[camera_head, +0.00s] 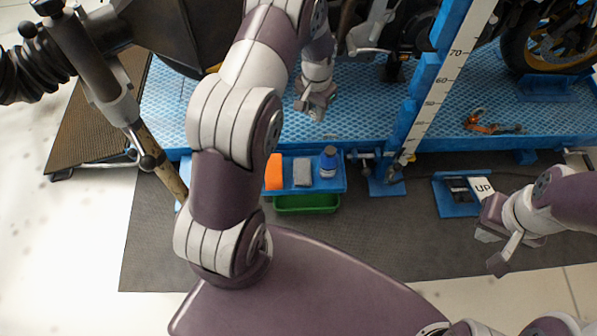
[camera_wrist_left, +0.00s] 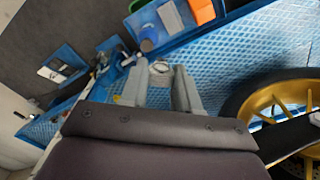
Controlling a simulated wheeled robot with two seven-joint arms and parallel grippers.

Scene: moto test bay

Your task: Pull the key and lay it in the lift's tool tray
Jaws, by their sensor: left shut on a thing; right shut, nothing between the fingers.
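My left gripper (camera_head: 316,106) is over the blue lift deck in the head view, and its fingers also show in the left wrist view (camera_wrist_left: 164,84). It is shut on a small pale grey thing (camera_wrist_left: 160,68) that I take to be the key; its shape is mostly hidden. The blue tool tray (camera_head: 333,184) is on the lift's near side, below and nearer than the gripper; it also shows in the left wrist view (camera_wrist_left: 183,40). My right gripper (camera_head: 489,240) is shut and empty at the right, over the dark mat.
The tray holds an orange block (camera_head: 274,172), a grey block (camera_head: 302,172) and a blue bottle (camera_head: 328,161). A green bin (camera_head: 307,204) is below it. A blue measuring post (camera_head: 429,90) rises right of the tray. An orange strap (camera_head: 490,123) lies on the deck. An UP pedal (camera_head: 482,189) is on the floor.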

